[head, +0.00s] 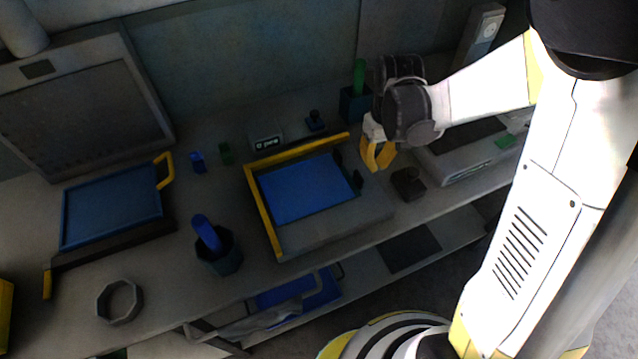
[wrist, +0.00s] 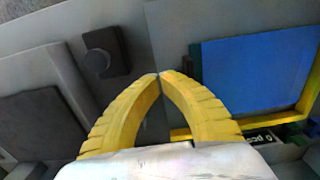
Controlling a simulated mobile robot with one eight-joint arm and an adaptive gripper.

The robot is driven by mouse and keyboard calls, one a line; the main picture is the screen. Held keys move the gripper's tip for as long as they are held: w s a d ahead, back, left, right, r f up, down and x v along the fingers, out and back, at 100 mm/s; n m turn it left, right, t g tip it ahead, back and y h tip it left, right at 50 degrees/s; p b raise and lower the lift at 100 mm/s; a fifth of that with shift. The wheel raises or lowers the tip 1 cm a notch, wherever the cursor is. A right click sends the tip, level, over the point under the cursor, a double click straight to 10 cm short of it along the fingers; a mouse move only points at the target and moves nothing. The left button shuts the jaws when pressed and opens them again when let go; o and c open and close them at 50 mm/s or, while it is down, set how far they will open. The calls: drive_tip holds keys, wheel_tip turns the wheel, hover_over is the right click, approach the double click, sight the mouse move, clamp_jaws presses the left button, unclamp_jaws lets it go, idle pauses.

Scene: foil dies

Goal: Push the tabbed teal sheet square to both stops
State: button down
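A blue-looking sheet (head: 305,188) lies on a grey raised platform (head: 330,232). It also shows in the wrist view (wrist: 255,72). A yellow L-shaped stop (head: 263,213) runs along the sheet's left and back sides; whether the sheet touches either arm is too small to tell. Small dark green pieces (head: 357,180) stand at the sheet's right side; I cannot tell whether one is its tab. My gripper (head: 378,166) is just right of the platform, above the bench. In the wrist view its yellow fingertips (wrist: 160,75) meet with nothing between them.
A dark knobbed block (head: 408,184) sits right of the platform, below my gripper. A dark cup with a green handle (head: 355,104) stands behind. A blue panel (head: 112,207) with a yellow handle and a dark cup (head: 219,254) are at left.

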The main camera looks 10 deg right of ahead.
sight(358, 175)
drive_tip(key=shift+f+b, duration=0.65)
drive_tip(key=shift+f, duration=0.15)
drive_tip(key=shift+a, duration=0.1)
idle(0.6)
drive_tip(key=shift+s+a, duration=0.25)
drive_tip(key=shift+a, duration=0.5)
drive_tip(key=shift+s+a, duration=0.25)
drive_tip(key=shift+a, duration=0.5)
drive_tip(key=shift+s+a, duration=0.25)
drive_tip(key=shift+a, duration=0.5)
drive_tip(key=shift+d, duration=0.1)
drive_tip(key=shift+w+d+r, duration=0.15)
drive_tip(key=shift+w+d, duration=0.05)
drive_tip(key=shift+d, duration=0.3)
wheel_tip(358, 175, up, 8)
drive_tip(key=p, duration=0.5)
drive_tip(key=shift+p, duration=0.3)
